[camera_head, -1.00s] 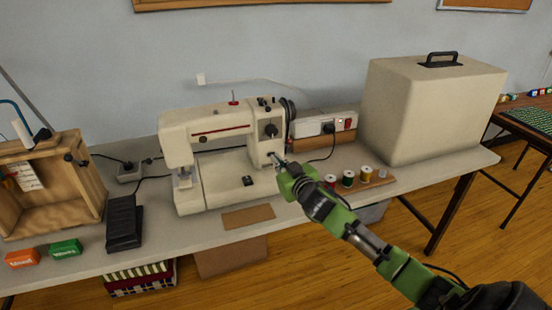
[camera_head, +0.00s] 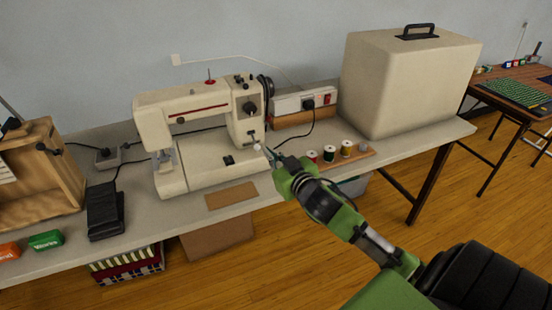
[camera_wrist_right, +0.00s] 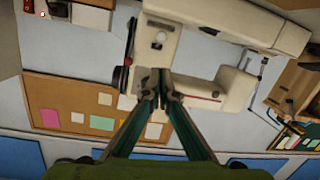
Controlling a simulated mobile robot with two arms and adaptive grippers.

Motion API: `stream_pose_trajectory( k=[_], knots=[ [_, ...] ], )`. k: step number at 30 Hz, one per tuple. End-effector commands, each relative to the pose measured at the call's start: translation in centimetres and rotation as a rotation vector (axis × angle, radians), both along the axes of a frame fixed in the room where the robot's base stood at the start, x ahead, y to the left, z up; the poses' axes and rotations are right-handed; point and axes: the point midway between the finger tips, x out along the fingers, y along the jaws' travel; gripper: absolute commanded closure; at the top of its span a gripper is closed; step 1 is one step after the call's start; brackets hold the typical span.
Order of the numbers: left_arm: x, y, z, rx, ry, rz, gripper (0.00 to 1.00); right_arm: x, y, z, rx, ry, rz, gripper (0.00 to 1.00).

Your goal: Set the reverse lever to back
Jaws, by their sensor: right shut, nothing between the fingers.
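The cream sewing machine (camera_head: 190,108) stands on the table, its pillar at the right with a dark dial (camera_head: 250,108). A small pale knob (camera_head: 257,147), likely the reverse lever's end, shows low on the pillar, just left of my right gripper (camera_head: 269,152). I cannot tell its setting. In the right wrist view, which is inverted, a round white knob (camera_wrist_right: 160,37) shows on the machine, beyond the fingertips of my right gripper (camera_wrist_right: 163,88). The fingers are shut and empty; a gap to the knob seems visible. My left gripper is not in view.
A large beige case (camera_head: 400,90) stands at the right. Thread spools (camera_head: 346,149) sit near my right arm. A power box (camera_head: 292,103) is behind the machine. A black pedal (camera_head: 106,213) and wooden box (camera_head: 55,170) are left. A brown card (camera_head: 231,195) lies in front.

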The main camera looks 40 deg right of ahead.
Motion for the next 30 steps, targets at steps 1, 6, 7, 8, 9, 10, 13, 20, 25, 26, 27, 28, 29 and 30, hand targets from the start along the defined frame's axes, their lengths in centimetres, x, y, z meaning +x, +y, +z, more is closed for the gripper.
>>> stream_pose_trajectory(
  k=[1,6,7,8,9,10,13,20,25,26,27,28,29,30],
  knots=[
    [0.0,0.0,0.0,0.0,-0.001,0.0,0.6,-0.9,0.2,0.1,0.001,0.001,0.001,1.0],
    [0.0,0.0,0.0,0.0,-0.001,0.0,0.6,-2.8,0.5,0.4,0.001,0.0,0.001,1.0],
    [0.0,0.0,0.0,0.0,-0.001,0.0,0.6,-3.0,0.5,0.4,0.0,0.001,0.001,1.0],
    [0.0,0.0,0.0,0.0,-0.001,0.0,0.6,-3.2,0.6,0.5,0.0,0.001,0.001,1.0],
    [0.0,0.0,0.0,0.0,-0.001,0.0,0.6,-3.4,0.6,0.6,0.0,0.0,0.001,1.0],
    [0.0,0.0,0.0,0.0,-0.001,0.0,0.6,-3.5,0.6,0.6,0.0,-0.001,0.0,1.0],
    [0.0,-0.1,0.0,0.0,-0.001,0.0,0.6,-3.6,0.6,0.6,0.0,0.0,0.0,1.0],
    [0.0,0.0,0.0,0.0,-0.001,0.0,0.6,-3.6,0.6,0.6,0.0,0.0,0.0,1.0],
    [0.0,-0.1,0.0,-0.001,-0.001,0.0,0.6,-3.6,0.6,0.6,0.0,0.0,0.0,1.0],
    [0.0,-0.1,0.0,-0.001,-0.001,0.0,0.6,-3.6,0.6,0.6,0.0,0.0,0.0,1.0],
    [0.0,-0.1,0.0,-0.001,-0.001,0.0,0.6,-3.6,0.6,0.6,0.0,0.0,0.0,1.0],
    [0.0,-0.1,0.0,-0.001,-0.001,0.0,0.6,-3.6,0.7,0.6,0.0,0.001,0.0,1.0],
    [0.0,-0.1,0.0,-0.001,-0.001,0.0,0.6,-3.7,0.7,0.4,0.002,0.007,-0.001,1.0],
    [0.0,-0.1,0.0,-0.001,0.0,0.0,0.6,-4.0,0.9,-0.1,0.005,0.021,-0.005,1.0]
  ],
)
